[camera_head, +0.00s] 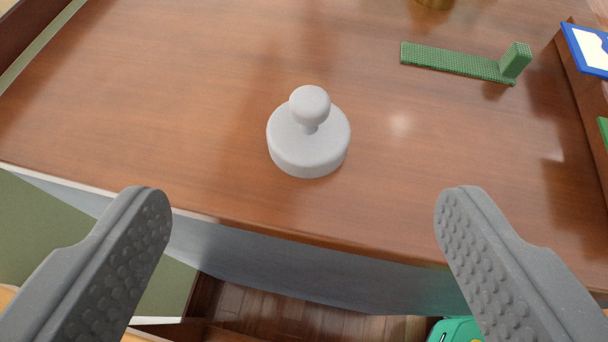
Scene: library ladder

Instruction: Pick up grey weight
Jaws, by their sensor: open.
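The grey weight (308,138) stands upright on the brown wooden tabletop (200,90), near its front edge. It is a round disc with a narrow neck and a ball-shaped knob on top. My gripper (303,215) is open and empty, with its two grey studded fingers wide apart at the lower left and lower right. The weight is beyond the fingertips, about midway between them across the picture, and is not touched. The whole weight shows, apart from its underside.
A green L-shaped piece (460,62) lies at the back right. A gold object (434,3) is cut off at the top. A wooden holder with a blue-edged item (588,48) stands at the right edge. A turquoise object (455,330) is low down, below the table edge. The tabletop around the weight is clear.

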